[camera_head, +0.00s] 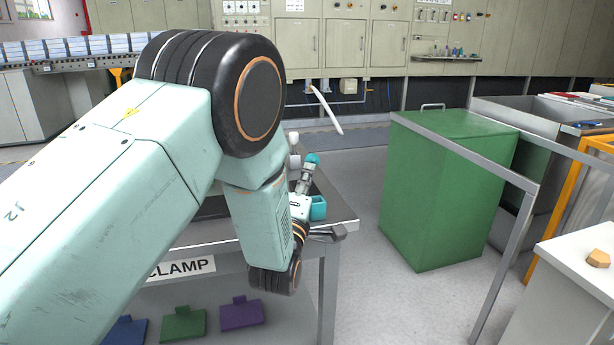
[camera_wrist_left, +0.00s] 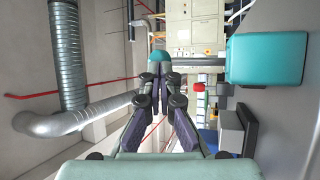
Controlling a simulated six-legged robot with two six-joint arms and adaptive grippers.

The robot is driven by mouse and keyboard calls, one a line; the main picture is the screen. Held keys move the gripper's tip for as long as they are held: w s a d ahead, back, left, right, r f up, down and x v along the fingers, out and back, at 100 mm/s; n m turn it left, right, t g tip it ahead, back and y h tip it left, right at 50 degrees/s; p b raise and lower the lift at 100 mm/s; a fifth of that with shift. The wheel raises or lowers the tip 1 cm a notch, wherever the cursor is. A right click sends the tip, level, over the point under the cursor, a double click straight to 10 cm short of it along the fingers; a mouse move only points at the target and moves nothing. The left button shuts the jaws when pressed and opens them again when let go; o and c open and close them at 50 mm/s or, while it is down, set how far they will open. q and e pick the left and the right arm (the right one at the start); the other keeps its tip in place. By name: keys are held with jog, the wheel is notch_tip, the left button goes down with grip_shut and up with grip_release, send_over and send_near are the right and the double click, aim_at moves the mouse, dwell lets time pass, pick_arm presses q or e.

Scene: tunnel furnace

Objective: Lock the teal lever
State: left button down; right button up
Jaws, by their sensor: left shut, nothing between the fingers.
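The teal lever shows in the head view as a round teal knob (camera_head: 312,158) above a teal block (camera_head: 318,208) at the right end of the clamp table. In the left wrist view a grey rod (camera_wrist_left: 205,62) runs from the teal knob (camera_wrist_left: 160,57) to the teal block (camera_wrist_left: 265,58). My left gripper (camera_head: 307,177) is shut and empty, close to the knob. In the left wrist view its fingertips (camera_wrist_left: 160,70) overlap the knob's lower edge; I cannot tell whether they touch it. My left arm hides much of the table. My right gripper is not in view.
The table edge (camera_head: 339,230) lies beside my left wrist. A "CLAMP" label (camera_head: 180,268) is on its front, with several coloured plates below, one purple (camera_head: 242,314). A green bin (camera_head: 440,190) and grey railing (camera_head: 500,240) stand right. Floor between table and bin is clear.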

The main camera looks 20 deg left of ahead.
pick_arm(q)
jog(key=shift+w+a+r+g+p, duration=0.1)
jog(key=shift+r+g+p, duration=0.25)
jog(key=shift+p, duration=0.3)
jog(key=shift+n, duration=0.3)
jog(key=w+a+r+n+g+p, duration=0.3)
jog(key=w+a+g+p, duration=0.3)
jog(key=p, duration=0.9)
jog(key=w+g, duration=0.1)
jog(key=w, duration=0.2)
jog(key=shift+w+a+r+n+h, duration=0.2)
jog(key=shift+w+a+n+h, duration=0.1)
jog(key=shift+n+h, duration=0.1)
jog(key=shift+g, duration=0.25)
jog(key=shift+r, duration=0.15)
